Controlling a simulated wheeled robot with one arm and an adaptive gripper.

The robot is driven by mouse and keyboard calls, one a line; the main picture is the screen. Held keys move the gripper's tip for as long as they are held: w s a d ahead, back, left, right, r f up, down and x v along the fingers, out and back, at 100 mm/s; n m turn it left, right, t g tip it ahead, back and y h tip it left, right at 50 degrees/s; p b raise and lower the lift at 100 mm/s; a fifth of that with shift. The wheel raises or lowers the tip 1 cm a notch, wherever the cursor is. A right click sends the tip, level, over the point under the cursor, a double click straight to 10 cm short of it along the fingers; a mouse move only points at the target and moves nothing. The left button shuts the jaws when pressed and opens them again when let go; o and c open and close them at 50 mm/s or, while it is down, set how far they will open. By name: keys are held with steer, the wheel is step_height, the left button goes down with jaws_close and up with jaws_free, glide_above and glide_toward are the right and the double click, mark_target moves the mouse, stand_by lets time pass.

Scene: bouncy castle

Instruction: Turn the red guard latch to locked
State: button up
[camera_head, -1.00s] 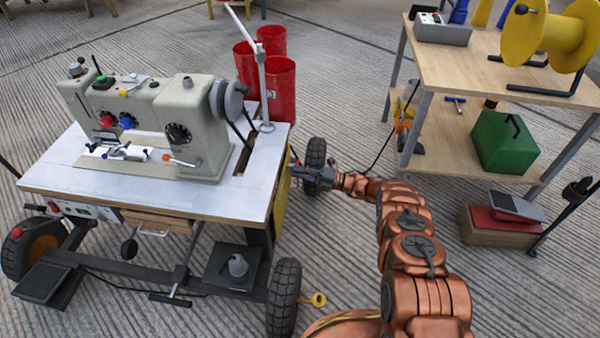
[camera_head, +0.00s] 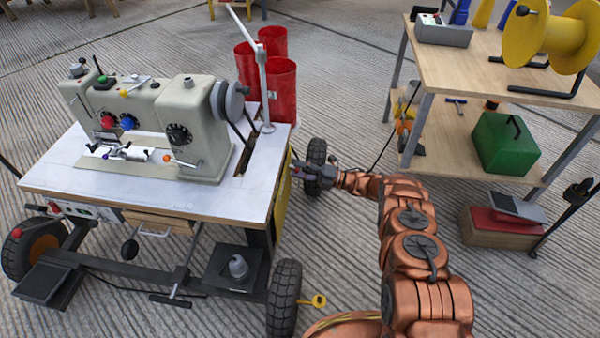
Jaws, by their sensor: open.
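The sewing machine (camera_head: 200,118) stands on a white-topped wheeled table (camera_head: 225,203). I cannot make out for certain which part is the red guard latch. A red knob (camera_head: 105,122) shows on the machine's front, beside a blue knob (camera_head: 127,122). A yellow panel (camera_head: 281,198) is on the table's right side. My gripper (camera_head: 297,169) is open and empty beside the table's right edge, pointing left towards that side. The side face there is seen nearly edge-on, so whether the fingertips touch anything cannot be told.
Red bins (camera_head: 268,88) stand behind the table. A black wheel (camera_head: 284,298) with a yellow key-like handle (camera_head: 318,300) is below my gripper. A wooden shelf (camera_head: 455,145) with a green box (camera_head: 505,143) stands at right. Open floor lies between.

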step_height(320, 180, up, 8)
stand_by(0.6)
steer(key=shift+o, duration=0.3)
steer(key=shift+r, duration=0.1)
